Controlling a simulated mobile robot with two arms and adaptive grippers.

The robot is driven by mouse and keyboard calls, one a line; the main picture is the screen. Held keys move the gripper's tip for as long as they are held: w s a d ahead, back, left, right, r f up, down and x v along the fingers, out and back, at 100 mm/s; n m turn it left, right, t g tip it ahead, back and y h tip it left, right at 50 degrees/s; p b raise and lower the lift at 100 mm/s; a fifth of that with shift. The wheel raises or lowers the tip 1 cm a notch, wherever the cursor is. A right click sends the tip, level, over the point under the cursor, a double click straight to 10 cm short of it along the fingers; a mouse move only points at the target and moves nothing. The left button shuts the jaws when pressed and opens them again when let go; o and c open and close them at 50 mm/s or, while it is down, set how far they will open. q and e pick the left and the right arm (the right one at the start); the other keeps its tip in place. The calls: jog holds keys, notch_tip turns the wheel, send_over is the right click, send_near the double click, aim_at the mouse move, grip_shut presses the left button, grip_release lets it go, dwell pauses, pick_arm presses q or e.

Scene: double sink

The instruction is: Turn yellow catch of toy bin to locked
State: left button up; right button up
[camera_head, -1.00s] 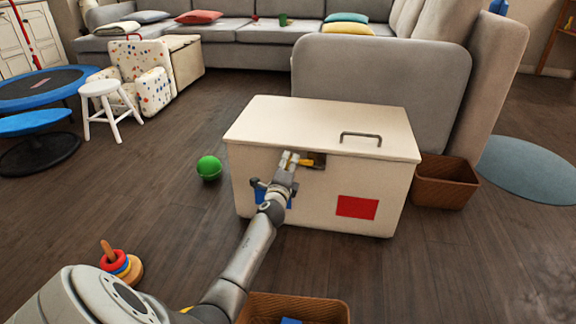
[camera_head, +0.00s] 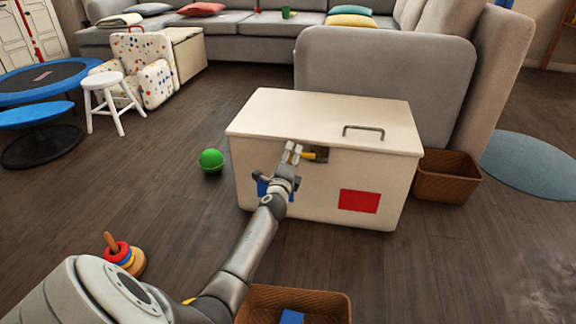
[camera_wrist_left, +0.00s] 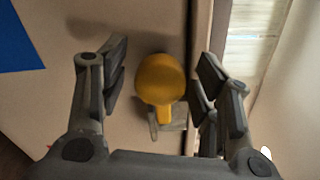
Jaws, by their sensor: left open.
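The toy bin (camera_head: 318,190) is a cream box with a closed lid, a grey lid handle and red and blue patches on its front. Its yellow catch (camera_head: 308,156) sits at the front below the lid edge, beside a dark plate. My left gripper (camera_head: 293,150) is at the catch, reaching in from the left. In the left wrist view the yellow catch (camera_wrist_left: 160,80) shows as a rounded knob with a narrower stem between the open fingers. A gap shows between the knob and the fingers on both sides. My right gripper is not in view.
A brown basket (camera_head: 446,178) stands right of the bin, and another basket (camera_head: 295,292) lies in front. A green ball (camera_head: 211,161) is on the floor to the left. A ring stacker (camera_head: 122,256) stands near my arm. A grey sofa is behind the bin.

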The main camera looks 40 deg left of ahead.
pick_arm(q)
jog(key=v, duration=1.2)
jog(key=shift+w, duration=0.1)
